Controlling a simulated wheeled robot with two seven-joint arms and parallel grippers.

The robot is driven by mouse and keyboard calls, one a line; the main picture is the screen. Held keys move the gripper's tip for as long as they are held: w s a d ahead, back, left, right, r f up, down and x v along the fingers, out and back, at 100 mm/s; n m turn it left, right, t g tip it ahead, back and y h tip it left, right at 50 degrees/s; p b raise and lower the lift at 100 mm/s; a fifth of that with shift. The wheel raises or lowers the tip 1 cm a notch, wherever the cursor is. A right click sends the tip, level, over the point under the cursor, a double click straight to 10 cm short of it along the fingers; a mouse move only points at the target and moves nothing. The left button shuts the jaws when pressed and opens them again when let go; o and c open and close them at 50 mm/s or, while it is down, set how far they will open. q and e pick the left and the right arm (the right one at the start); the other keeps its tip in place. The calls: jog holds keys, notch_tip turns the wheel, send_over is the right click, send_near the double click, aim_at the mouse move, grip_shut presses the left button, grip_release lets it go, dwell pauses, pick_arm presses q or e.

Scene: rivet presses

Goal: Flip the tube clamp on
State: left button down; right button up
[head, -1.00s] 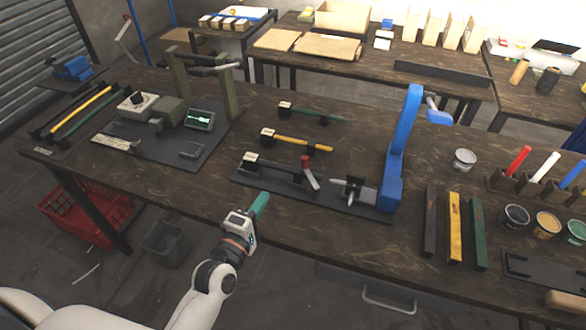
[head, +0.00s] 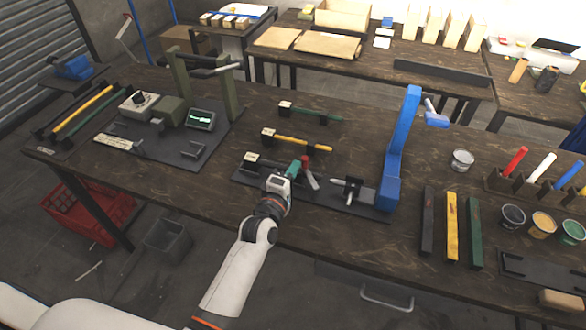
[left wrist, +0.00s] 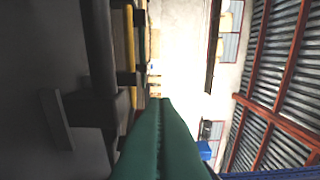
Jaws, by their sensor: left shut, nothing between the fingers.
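The tube clamp (head: 310,178) has a red-topped lever and stands on the black base plate (head: 347,206), in front of the blue press (head: 395,155). A dark tube (head: 262,164) with a pale tag lies at the plate's left, partly hidden by my arm. My left gripper (head: 294,167), with green fingers, is shut and empty, just left of the red lever. In the head view I cannot tell if they touch. The shut green fingers (left wrist: 160,135) fill the lower middle of the left wrist view; the clamp lever is not clear there. My right gripper is not in view.
A yellow tube (head: 300,141) and a green tube (head: 315,115) lie behind the plate. Three bars, black, yellow and green (head: 476,232), lie to the right. A green press (head: 200,85) stands at the left. The table is clear between the plate and its front edge.

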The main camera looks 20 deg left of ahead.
aim_at(303, 163)
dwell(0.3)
pick_arm(q)
jog(key=shift+w+m+h+b, duration=0.2)
jog(key=shift+m+h+b, duration=0.1)
jog(key=shift+h+b, duration=0.15)
jog(key=shift+h, duration=0.25)
jog(key=m+h+b, duration=0.1)
jog(key=b, duration=0.1)
jog(key=w+m+g+h+b, duration=0.1)
jog(key=h+b, duration=0.1)
jog(key=shift+w+d+f+m+h, duration=0.2)
jog(key=shift+m+h, duration=0.1)
jog(key=shift+m, duration=0.1)
jog(key=shift+w+d+r+m+g+h+b, duration=0.1)
jog(key=shift+w+d+m+g+h+b, duration=0.15)
jog(key=shift+g+h+b, duration=0.2)
jog(key=shift+w+d+r, duration=0.2)
jog(key=shift+d, duration=0.05)
jog(key=shift+w, duration=0.15)
jog(key=shift+d, duration=0.15)
